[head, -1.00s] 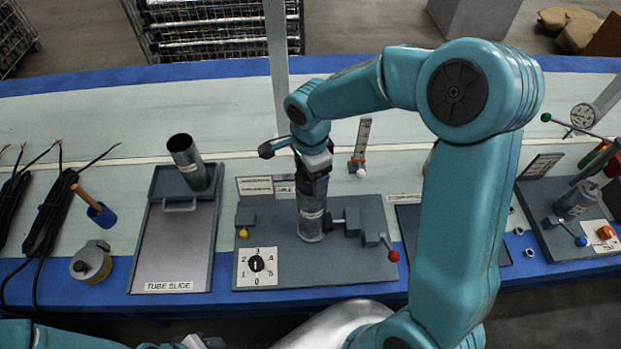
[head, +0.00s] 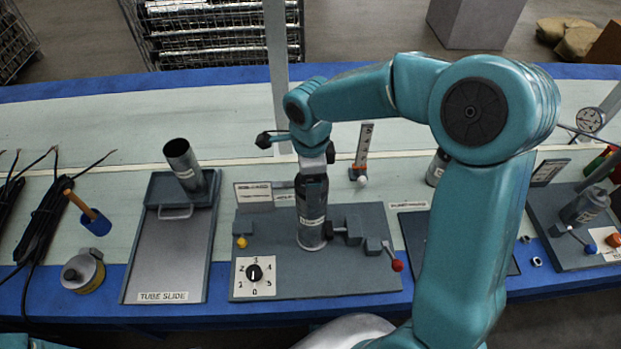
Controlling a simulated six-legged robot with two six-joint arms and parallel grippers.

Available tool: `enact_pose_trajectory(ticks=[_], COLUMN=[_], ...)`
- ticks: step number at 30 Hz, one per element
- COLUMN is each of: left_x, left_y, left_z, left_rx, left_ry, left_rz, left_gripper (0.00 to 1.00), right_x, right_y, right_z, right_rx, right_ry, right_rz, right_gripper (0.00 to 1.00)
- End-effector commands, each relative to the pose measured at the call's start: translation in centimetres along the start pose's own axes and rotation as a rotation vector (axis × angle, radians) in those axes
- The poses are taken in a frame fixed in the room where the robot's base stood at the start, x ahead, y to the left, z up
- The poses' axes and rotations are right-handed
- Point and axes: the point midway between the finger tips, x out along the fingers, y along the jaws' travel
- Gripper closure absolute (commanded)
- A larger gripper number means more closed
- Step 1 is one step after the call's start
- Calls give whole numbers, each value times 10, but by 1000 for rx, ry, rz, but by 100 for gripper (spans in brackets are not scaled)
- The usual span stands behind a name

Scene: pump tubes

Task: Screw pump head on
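A metal pump tube (head: 311,238) stands upright on the grey fixture plate (head: 350,283), beside a clamp block. A dark cylindrical part, seemingly the pump head (head: 312,195), sits in line on top of it; whether it is threaded on cannot be told. My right gripper (head: 315,168) points down at the top of the dark part, in line with it. Its fingers are mostly hidden by the wrist, so their opening and any contact are unclear. My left gripper is not in view.
The clamp's red-knobbed lever (head: 397,265) and a numbered dial (head: 254,272) are on the plate. Left are a tube slide (head: 165,260) with a loose tube (head: 182,160), a mallet (head: 92,218) and cables. Right is another fixture (head: 575,240). A post (head: 277,80) stands behind.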

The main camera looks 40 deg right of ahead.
Motion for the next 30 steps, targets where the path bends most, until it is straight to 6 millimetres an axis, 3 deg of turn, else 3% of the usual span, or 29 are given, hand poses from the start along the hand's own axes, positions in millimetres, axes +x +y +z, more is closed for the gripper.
enact_pose_trajectory(ticks=[7,18,25,30], left_x=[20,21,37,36], left_y=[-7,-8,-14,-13], left_z=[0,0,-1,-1], left_rx=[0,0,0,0], left_ry=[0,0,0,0], left_rz=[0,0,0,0], left_gripper=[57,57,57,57], right_x=[4,0,2,0], right_y=[-1,-1,-2,-2], right_z=[0,0,-1,-1], right_rx=[224,310,568,602], right_ry=[-1,0,1,1], right_rz=[-2,-1,-2,-1], right_gripper=[57,57,57,57])
